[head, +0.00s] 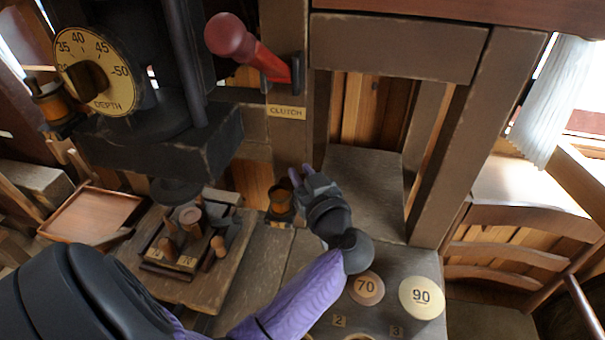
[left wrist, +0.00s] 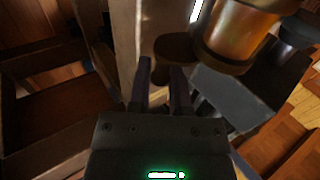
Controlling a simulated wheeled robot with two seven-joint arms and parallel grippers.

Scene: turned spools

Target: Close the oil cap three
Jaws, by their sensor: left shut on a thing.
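My left gripper (head: 300,174) reaches in beside an amber oil cup (head: 281,200) on the bench by the post. The cup also shows large in the left wrist view (left wrist: 238,35), to the right of the fingers. A dark brown round cap (left wrist: 180,47) shows at the fingertips of my left gripper (left wrist: 162,72), beside the cup and not over it. The two fingers are close together and shut on this cap. The cup's label is too small to read. My right gripper is not in view.
Another amber oil cup (head: 52,102) is at the far left by the depth dial (head: 93,70). A red clutch lever (head: 250,50) stands above the working area. A wooden board (head: 222,278) with turned pieces lies left. Discs marked 70 (head: 366,288) and 90 (head: 421,297) lie right.

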